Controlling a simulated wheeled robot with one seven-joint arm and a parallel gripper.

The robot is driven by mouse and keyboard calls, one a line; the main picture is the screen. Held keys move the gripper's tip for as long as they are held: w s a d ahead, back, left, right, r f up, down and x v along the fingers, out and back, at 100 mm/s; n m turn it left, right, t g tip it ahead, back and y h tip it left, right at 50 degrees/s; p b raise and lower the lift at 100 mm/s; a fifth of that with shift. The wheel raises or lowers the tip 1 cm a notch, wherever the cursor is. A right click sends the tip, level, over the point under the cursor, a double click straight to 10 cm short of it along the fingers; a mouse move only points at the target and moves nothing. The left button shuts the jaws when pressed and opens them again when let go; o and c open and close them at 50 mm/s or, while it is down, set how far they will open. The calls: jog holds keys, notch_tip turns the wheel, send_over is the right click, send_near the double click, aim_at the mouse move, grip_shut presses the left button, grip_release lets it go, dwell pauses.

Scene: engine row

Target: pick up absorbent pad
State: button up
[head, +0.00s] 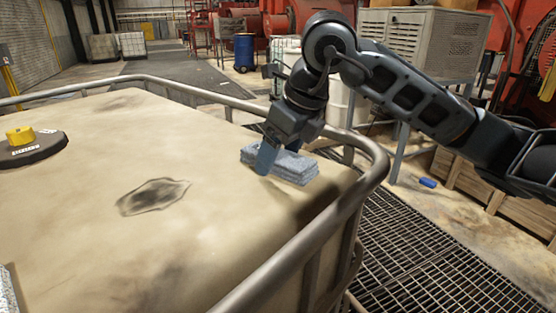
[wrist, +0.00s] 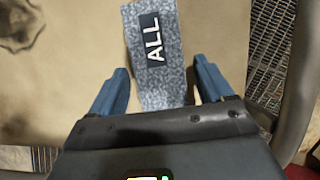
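The absorbent pad (head: 290,166) is a grey-blue speckled stack lying on the beige tank top near its railed corner. In the wrist view the pad (wrist: 154,75) carries a dark label reading "ALL". My gripper (head: 270,158) is low at the pad, with a blue finger in front of its near left side. In the wrist view my gripper (wrist: 165,85) is open, one blue finger on each side of the pad. Gaps show between the fingers and the pad. The far finger is hidden in the head view.
A metal rail (head: 300,255) runs around the tank top (head: 90,225). A black lid with a yellow cap (head: 22,138) sits at the left. A dark stained patch (head: 152,196) marks the middle. Floor grating (head: 420,255) lies beyond the rail at right.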

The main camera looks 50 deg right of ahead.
aim_at(286, 154)
jog(key=c, duration=0.8)
jog(key=shift+c, duration=0.2)
jog(key=shift+r, duration=0.5)
jog(key=r, duration=0.1)
jog(key=r+b, duration=0.1)
jog(key=d+r, duration=0.1)
jog(key=shift+s+r+b, duration=0.2)
jog(key=shift+s+b, duration=0.05)
jog(key=shift+b, duration=0.1)
jog(key=s+d+r, duration=0.2)
jog(key=s+d+r+b, duration=0.1)
jog(key=s+d+r, duration=0.1)
jog(key=d, duration=0.1)
jog(key=s+d+r+b, duration=0.1)
jog(key=s+d+r, duration=0.1)
jog(key=s+d, duration=0.1)
jog(key=shift+r, duration=0.3)
jog(key=shift+c, duration=0.7)
